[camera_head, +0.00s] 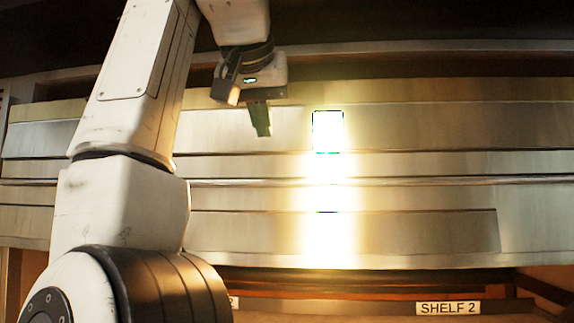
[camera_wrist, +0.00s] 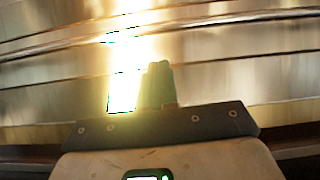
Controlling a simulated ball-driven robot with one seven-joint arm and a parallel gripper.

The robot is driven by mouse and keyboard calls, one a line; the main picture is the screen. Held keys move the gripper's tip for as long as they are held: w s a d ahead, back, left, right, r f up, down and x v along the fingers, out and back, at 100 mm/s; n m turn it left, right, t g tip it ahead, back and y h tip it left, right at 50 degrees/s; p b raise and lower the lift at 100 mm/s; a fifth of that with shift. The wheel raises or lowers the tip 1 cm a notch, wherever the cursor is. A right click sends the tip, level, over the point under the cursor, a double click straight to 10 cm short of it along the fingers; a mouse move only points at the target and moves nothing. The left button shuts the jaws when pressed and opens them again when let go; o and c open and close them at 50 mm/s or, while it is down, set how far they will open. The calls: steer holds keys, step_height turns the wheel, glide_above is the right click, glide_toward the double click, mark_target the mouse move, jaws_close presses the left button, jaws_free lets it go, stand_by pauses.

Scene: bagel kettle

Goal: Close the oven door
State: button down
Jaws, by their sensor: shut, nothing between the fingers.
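The oven door (camera_head: 430,125) appears as broad brushed-metal panels with horizontal seams, filling most of the head view. I cannot tell from this angle how far open it is. A strong white glare hides part of its middle. My gripper (camera_head: 262,122) is shut and empty, its dark fingers pointing down in front of the upper metal panel, left of the glare. In the wrist view the shut fingers (camera_wrist: 158,85) stand against the same metal (camera_wrist: 240,85), beside the glare. Whether they touch it is not clear.
Below the metal is a wooden shelf edge with a "SHELF 2" label (camera_head: 448,308); a second label is mostly hidden behind my arm. A dark recess (camera_head: 430,20) lies above the metal. My arm covers the left part of the head view.

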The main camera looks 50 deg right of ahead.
step_height(320, 180, up, 4)
steer(key=s+d, duration=0.1)
steer(key=s, duration=0.2)
steer(key=p, duration=0.3)
glide_toward(285, 163)
step_height(285, 163, down, 2)
steer(key=shift+m, duration=0.3)
steer(key=f, duration=0.3)
steer(key=d+f, duration=0.1)
steer(key=shift+s+f, duration=0.2)
steer(key=shift+s, duration=0.05)
